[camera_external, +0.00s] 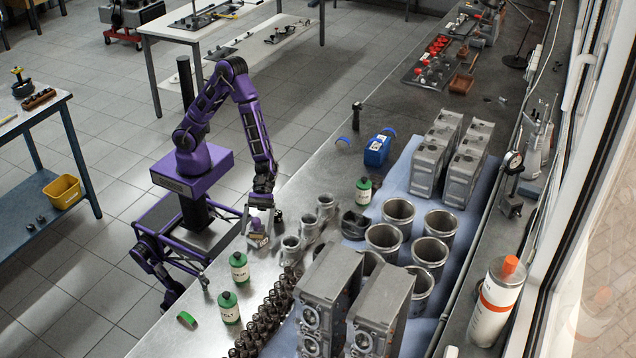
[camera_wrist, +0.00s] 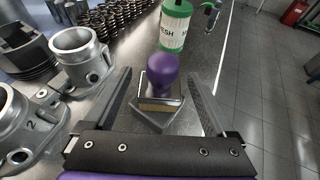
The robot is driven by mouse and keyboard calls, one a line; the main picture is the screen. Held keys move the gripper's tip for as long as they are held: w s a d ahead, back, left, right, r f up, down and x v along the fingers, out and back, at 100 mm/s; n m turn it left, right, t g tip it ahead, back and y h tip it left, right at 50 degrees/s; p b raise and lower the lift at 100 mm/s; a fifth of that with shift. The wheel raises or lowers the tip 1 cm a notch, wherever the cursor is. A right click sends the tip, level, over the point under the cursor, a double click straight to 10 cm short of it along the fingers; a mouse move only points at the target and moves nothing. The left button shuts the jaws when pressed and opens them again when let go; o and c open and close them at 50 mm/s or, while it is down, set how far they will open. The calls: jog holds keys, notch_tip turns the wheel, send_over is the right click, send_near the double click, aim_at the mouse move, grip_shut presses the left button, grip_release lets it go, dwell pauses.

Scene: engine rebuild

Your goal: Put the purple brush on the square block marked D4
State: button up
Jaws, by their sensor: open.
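The purple brush (camera_wrist: 162,70) stands upright in the wrist view, with a round purple knob above a light, metal-edged base. It is small in the external view (camera_external: 256,226), near the bench's left edge. A grey angular piece (camera_wrist: 158,124) shows under and in front of it; whether this is a block, I cannot tell. My gripper (camera_wrist: 161,82) is open, with one finger on each side of the brush and visible gaps between. In the external view my gripper (camera_external: 261,208) is low over the bench. No D4 marking is readable in either view.
Grey numbered metal cylinders (camera_wrist: 82,58) stand close left of my gripper in the wrist view. A green-capped bottle (camera_wrist: 175,25) stands just beyond the brush. Several springs (camera_external: 265,318) and green bottles (camera_external: 239,267) are nearby. The bench edge drops to the floor (camera_wrist: 268,95) on the right.

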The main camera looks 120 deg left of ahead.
jog(key=shift+r, duration=0.15)
jog(key=shift+r, duration=0.15)
jog(key=p+v, duration=0.2)
jog(key=v, duration=1)
jog(key=shift+s+f, duration=0.1)
jog(key=shift+f, duration=0.1)
